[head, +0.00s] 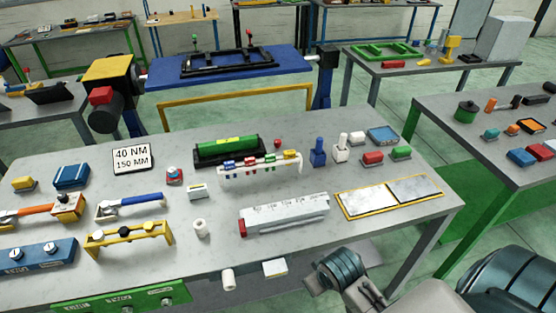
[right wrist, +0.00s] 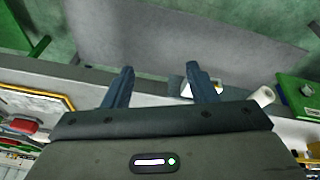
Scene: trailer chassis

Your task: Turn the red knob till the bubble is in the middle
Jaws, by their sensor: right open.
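A green level vial (head: 228,147) sits in a black holder at the back middle of the near table. I cannot make out where its bubble is. A small red knob (head: 277,143) is at the right end of the holder. My right gripper (head: 368,292) is low at the front edge of the table, well away from the knob. In the right wrist view, my right gripper (right wrist: 160,76) has its two fingers spread, with nothing held between them. The knob and vial cannot be made out in that view. My left gripper is not in view.
A rack with coloured clips (head: 262,163) stands just in front of the holder. A blue bottle (head: 318,153) is right of the knob. A long grey-white block (head: 284,214) and yellow-edged plates (head: 390,197) lie nearer the front.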

